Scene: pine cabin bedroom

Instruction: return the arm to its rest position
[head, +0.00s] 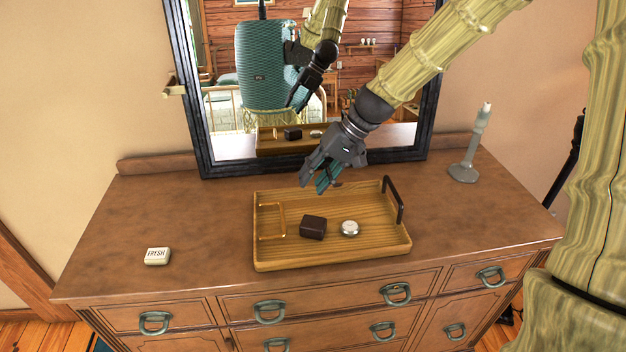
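My arm reaches down from the upper right over the dresser. My gripper (316,184) hangs above the back part of the wooden tray (375,246), in front of the mirror. Its dark fingers with teal pads look apart, with nothing seen between them. In the tray, a dark brown block (313,227) and a small round silver-rimmed object (349,228) lie side by side, both clear of the gripper. The mirror (222,110) reflects my arm, gripper and the tray.
The dresser top (200,215) is mostly clear left of the tray. A small white block reading "FRESH" (157,256) lies at the left front. A grey candlestick (470,160) stands at the right. The tray's dark right handle (393,200) sticks up.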

